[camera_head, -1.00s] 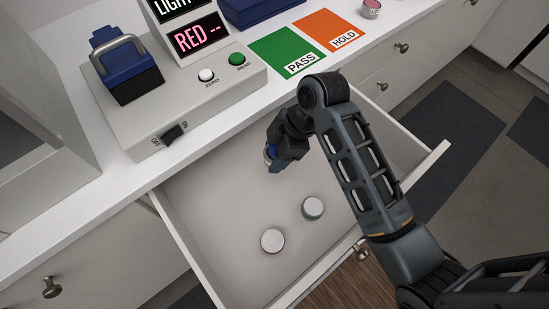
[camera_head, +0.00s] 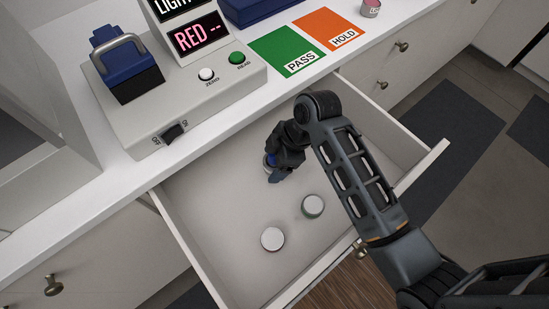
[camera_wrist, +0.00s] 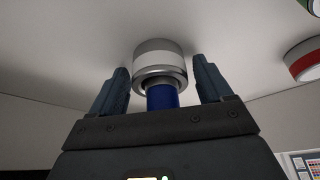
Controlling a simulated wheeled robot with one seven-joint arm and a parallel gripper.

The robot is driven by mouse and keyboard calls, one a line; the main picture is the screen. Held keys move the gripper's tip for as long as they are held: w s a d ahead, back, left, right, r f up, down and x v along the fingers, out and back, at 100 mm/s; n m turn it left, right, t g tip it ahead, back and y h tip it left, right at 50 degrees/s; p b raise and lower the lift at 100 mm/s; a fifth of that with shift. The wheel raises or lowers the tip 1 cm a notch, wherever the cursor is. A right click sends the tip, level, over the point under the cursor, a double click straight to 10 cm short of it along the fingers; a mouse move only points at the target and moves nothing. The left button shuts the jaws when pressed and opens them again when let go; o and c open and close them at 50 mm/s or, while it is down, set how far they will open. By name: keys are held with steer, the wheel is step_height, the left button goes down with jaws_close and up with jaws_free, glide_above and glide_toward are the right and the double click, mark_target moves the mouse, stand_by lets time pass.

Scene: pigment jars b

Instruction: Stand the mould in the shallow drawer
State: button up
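The mould (camera_wrist: 159,50) has a pale, metal-rimmed round body and a blue grip (camera_wrist: 162,97). In the wrist view it is between my gripper's two fingers, with a gap on each side. My gripper (camera_wrist: 160,70) is open around the blue grip. A bit of the blue grip (camera_head: 269,160) shows beside the fingers; the rest is hidden. The mould appears upright on the drawer floor.
Two pale-lidded jars, one nearer the front (camera_head: 272,239) and one to its right (camera_head: 313,206), stand in the drawer. A red-banded jar (camera_wrist: 304,62) shows at the wrist view's right. The meter (camera_head: 185,100) and the green PASS card (camera_head: 285,52) are on the counter above.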

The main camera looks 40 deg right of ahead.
steer(key=shift+o, duration=0.5)
steer(key=shift+r, duration=0.1)
steer(key=v, duration=1.2)
